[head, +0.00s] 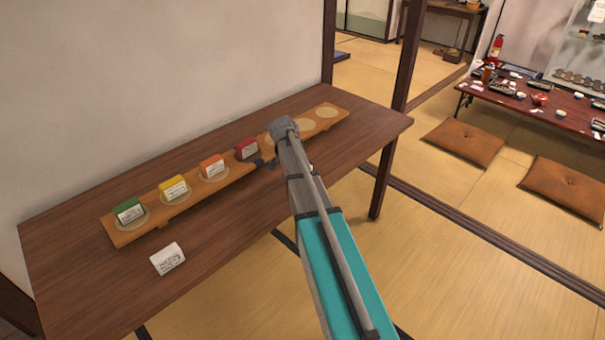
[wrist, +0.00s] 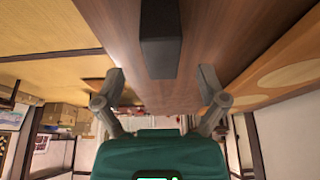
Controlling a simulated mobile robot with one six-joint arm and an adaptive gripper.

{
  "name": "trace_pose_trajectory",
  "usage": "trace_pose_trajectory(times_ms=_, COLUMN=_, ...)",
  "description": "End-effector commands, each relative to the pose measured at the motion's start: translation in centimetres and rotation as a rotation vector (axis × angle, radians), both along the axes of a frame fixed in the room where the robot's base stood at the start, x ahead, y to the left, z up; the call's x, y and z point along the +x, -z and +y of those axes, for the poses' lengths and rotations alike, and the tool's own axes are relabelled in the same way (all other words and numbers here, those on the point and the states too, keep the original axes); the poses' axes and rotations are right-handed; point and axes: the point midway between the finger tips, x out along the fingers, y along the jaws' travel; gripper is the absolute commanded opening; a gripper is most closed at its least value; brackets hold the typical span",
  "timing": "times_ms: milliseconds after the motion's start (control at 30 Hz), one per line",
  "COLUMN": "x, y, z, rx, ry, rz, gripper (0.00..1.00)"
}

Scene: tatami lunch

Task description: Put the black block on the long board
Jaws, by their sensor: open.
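The black block (wrist: 160,42) stands on the brown table in the wrist view, at the top middle. My gripper (wrist: 160,74) is open and empty, with one finger on each side of the picture below the block. The block is ahead of the fingertips, in line with the gap and apart from both fingers. The long board (head: 190,203) lies along the wall side of the table in the head view. Its edge also shows at the right of the wrist view (wrist: 268,95).
Green (head: 129,209), yellow (head: 174,187), orange (head: 211,166) and red (head: 247,148) blocks stand on the board. Pale round spots at its far end look empty. A white block (head: 167,258) lies on the table in front. Tatami and cushions (head: 463,143) are to the right.

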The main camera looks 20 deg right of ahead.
Motion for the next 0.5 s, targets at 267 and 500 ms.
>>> trace_pose_trajectory(times_ms=267, x=0.0, y=0.1, z=-0.1, rx=0.000, ry=0.000, rz=0.000, gripper=0.91)
trace_pose_trajectory(times_ms=500, x=0.3, y=1.4, z=-0.5, rx=0.000, ry=0.000, rz=0.000, gripper=0.91)
